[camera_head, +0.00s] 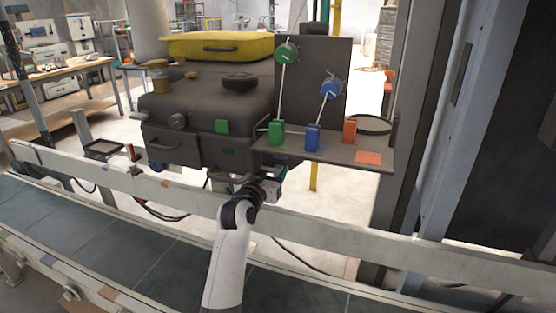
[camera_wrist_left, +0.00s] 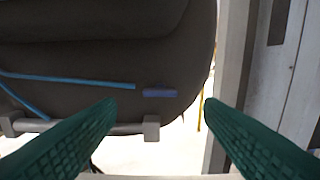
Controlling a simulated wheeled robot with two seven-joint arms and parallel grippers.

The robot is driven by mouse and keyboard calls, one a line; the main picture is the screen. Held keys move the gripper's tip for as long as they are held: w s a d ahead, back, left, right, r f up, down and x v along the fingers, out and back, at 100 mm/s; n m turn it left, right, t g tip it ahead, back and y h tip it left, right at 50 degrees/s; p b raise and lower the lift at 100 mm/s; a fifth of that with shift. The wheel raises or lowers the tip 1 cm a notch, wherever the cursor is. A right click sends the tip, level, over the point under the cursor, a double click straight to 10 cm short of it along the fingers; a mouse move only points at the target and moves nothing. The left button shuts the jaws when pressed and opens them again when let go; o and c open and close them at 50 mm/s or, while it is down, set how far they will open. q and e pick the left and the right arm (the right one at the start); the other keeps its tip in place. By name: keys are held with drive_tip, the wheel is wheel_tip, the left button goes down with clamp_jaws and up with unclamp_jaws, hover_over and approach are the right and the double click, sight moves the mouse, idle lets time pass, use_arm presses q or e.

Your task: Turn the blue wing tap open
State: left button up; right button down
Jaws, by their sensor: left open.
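In the left wrist view a short flat blue bar (camera_wrist_left: 160,93), which looks like the wing tap, lies level on the dark rounded body of the machine (camera_wrist_left: 100,50). It is ahead of my left gripper (camera_wrist_left: 160,103), between the two green fingertips in the picture. The fingers are spread and hold nothing; they do not appear to touch the bar. In the head view my left gripper (camera_head: 275,183) is low, just below the front of the machine's shelf. I cannot make out the tap there. My right gripper is not in view.
The shelf (camera_head: 375,158) above my gripper carries green (camera_head: 276,131), blue (camera_head: 312,138) and orange blocks (camera_head: 350,129). A blue knob (camera_head: 331,89) is on the upright panel (camera_head: 318,65). A pale rail (camera_head: 335,236) crosses under my arm. A blue hose (camera_wrist_left: 60,80) runs left of the bar.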

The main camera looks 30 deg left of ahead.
use_arm(q)
drive_tip(key=x, duration=0.6)
drive_tip(key=shift+w, duration=0.15)
drive_tip(key=c, duration=1)
